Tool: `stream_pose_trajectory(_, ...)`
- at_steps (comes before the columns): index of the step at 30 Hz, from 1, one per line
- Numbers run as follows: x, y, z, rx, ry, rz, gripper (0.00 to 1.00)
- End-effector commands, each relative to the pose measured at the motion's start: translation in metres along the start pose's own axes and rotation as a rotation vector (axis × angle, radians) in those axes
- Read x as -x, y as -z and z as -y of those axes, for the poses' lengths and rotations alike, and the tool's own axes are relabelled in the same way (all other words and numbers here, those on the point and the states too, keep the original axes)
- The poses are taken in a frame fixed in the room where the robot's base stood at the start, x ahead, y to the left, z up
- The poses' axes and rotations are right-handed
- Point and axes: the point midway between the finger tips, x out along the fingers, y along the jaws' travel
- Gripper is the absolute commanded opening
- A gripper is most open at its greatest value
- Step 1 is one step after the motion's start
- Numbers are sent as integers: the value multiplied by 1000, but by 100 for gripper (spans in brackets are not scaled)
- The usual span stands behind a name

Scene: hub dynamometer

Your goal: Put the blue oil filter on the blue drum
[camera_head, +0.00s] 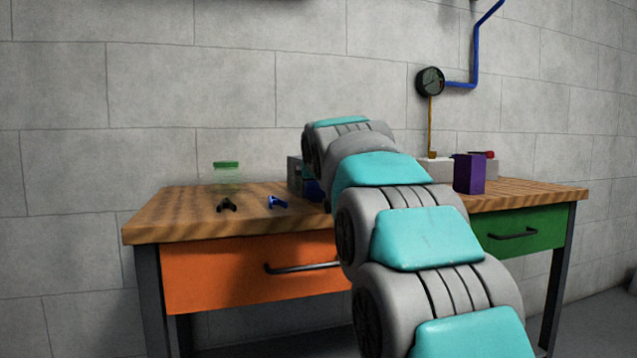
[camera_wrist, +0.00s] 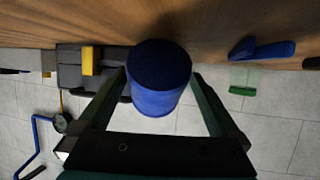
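A blue cylinder, which looks like the blue oil filter (camera_wrist: 156,102), is between the two fingers of my gripper (camera_wrist: 158,76) in the wrist view. The fingers meet its sides, so my gripper appears shut on it. Its dark round end faces the camera, and it appears clear of the tabletop. In the head view my arm hides the gripper. A dark blue shape (camera_head: 312,188) stands low on the table beside my arm, partly covered; I cannot tell whether it is the blue drum or the held filter. No other drum is clearly visible.
The wooden workbench (camera_head: 185,213) carries a black clip (camera_head: 226,205), a blue clip (camera_head: 277,202) and a green piece (camera_head: 226,165) on the left. A grey machine (camera_wrist: 96,72) with a yellow block is behind. A purple box (camera_head: 468,174) stands at right.

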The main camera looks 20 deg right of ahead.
Motion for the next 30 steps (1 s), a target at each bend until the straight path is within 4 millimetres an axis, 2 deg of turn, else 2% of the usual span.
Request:
stream_pose_trajectory(8,2,1,0,0,0,-2,100)
stream_pose_trajectory(14,14,3,-1,-1,0,-5,100)
stream_pose_trajectory(20,39,2,-1,-1,-1,-4,100)
stream_pose_trajectory(30,103,3,0,0,-1,-7,100)
